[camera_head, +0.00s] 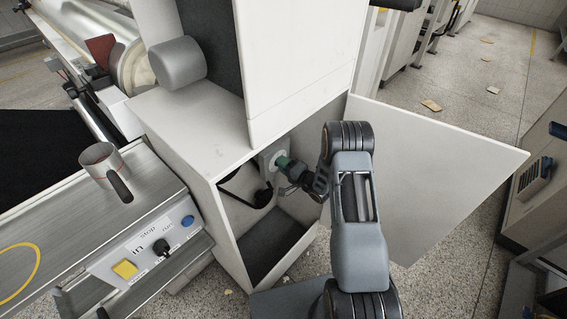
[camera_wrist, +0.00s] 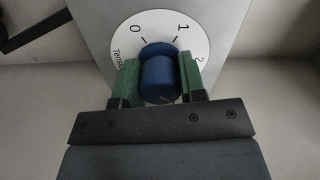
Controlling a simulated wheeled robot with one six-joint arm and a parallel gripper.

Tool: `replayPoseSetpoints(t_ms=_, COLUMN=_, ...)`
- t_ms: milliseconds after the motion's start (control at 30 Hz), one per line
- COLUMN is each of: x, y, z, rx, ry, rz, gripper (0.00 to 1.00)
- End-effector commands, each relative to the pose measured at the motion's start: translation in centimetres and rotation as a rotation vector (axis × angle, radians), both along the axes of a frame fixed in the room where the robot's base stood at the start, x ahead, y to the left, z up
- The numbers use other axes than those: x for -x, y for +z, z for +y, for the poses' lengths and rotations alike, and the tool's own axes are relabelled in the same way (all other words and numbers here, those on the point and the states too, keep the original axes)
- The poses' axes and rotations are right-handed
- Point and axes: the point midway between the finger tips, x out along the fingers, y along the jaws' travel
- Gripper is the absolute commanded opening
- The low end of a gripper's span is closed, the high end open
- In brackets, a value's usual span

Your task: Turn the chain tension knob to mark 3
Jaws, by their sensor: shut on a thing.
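The chain tension knob (camera_wrist: 159,78) is a blue cylinder on a round white dial (camera_wrist: 118,44) inside the open cabinet. In the wrist view the dial shows marks 0, 1 and 2 and part of a "Tens..." label; mark 3 is not visible. My gripper (camera_wrist: 160,80) has green finger pads on both sides of the knob and is shut on it. In the head view my gripper (camera_head: 284,163) reaches into the cabinet at the dial plate (camera_head: 266,158), and the knob is hidden by the fingers. I cannot tell which mark the knob points to.
The white cabinet (camera_head: 185,125) surrounds my gripper, and its open door (camera_head: 435,170) stands to the right of my arm. A control panel with buttons (camera_head: 140,262) and a metal cup (camera_head: 101,160) are at left.

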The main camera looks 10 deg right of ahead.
Motion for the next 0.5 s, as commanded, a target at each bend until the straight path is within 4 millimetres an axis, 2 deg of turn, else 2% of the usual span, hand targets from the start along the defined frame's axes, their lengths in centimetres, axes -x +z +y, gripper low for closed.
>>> replayPoseSetpoints(t_ms=500, x=0.04, y=0.03, z=-0.02, rx=-0.252, ry=-0.001, rz=0.17, gripper=0.14)
